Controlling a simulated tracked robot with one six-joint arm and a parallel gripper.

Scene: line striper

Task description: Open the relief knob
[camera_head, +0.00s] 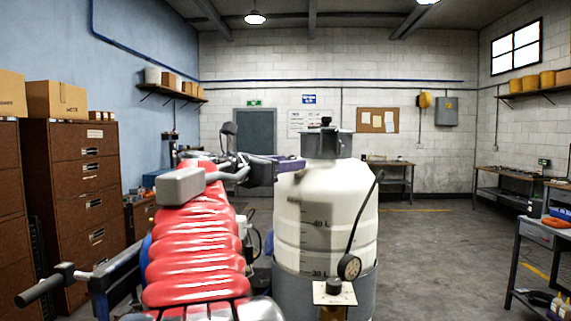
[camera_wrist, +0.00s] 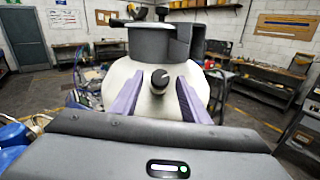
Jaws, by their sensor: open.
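The relief knob (camera_wrist: 160,78) looks like a small dark round knob with a pale mark, on the shoulder of a white tank (camera_wrist: 122,75) below its dark collar. The tank stands upright in the head view (camera_head: 300,205), but I cannot make out that knob there. My gripper (camera_wrist: 161,76) is open, with its two purple fingers to the left and right of the knob in the wrist view. I cannot tell whether the fingertips reach around it or stop short. In the head view my gripper (camera_head: 291,164) is at the tank's upper left side.
A pressure gauge (camera_head: 349,267) on a dark hose and a plate with another dark knob (camera_head: 334,286) are at the tank's lower front. Brown cabinets (camera_head: 84,190) stand left and a workbench (camera_head: 548,235) right. Open floor (camera_head: 440,250) lies right of the tank.

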